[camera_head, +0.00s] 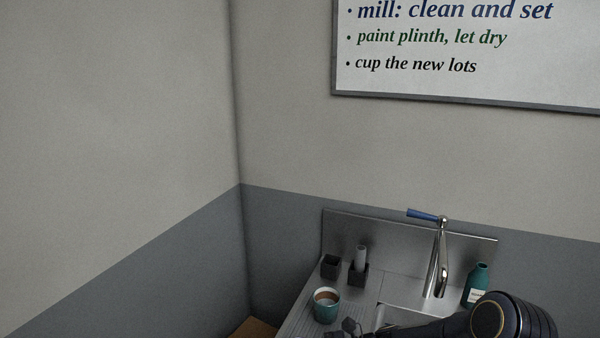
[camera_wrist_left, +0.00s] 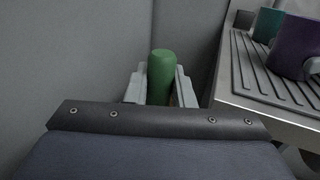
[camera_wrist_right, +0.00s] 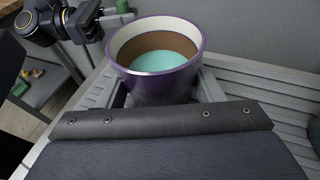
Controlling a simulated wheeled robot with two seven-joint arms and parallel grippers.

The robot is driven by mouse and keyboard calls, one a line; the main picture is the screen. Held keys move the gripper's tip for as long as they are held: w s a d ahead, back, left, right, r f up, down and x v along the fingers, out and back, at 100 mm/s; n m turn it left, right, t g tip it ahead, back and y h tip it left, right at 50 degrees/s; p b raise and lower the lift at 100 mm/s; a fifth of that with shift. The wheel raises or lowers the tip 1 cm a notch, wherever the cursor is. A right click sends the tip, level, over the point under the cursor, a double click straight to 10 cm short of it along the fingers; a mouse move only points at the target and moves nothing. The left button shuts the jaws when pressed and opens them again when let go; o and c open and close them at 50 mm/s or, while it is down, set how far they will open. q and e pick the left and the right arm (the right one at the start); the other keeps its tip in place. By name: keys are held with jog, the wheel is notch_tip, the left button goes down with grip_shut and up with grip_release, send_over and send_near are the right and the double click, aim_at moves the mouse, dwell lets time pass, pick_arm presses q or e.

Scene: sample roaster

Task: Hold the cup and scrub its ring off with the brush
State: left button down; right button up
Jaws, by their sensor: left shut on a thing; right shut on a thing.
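My right gripper (camera_wrist_right: 163,92) is shut on a purple cup (camera_wrist_right: 152,84). The cup has a pale rim, a brown band around its inner wall and a teal floor. It also shows at the right edge of the left wrist view (camera_wrist_left: 292,44), at the drainboard; whether it touches the board is unclear. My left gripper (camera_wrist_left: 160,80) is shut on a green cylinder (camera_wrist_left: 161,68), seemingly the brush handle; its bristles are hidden. In the right wrist view the left gripper is at the upper left, beside and apart from the cup. The purple cup does not show in the head view.
A teal cup (camera_head: 326,309), brown inside, stands on the ribbed drainboard (camera_head: 300,322). Behind it are two dark holders (camera_head: 331,267), one with a pale cylinder (camera_head: 361,257). A tap (camera_head: 437,262), sink (camera_head: 396,316) and green bottle (camera_head: 476,286) are to the right.

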dwell(0.8)
pick_arm(q)
jog(key=w+d+r+m+g+h, duration=0.1)
jog(key=w+d+r+m+h, duration=0.55)
jog(key=w+r, duration=0.7)
jog(key=s+d+r+m+g+h, duration=0.2)
jog(key=s+d+r+g+h, duration=0.1)
jog(key=d+r, duration=0.3)
jog(key=s+d+r+m+g+h, duration=0.3)
jog(key=d+r+g+h, duration=0.1)
jog(key=d+r, duration=0.3)
jog(key=shift+s+d+r+h, duration=0.15)
jog(key=shift+d+r+h, duration=0.1)
jog(key=shift+r+h, duration=0.55)
notch_tip(320, 180, down, 10)
jog(key=shift+f, duration=0.25)
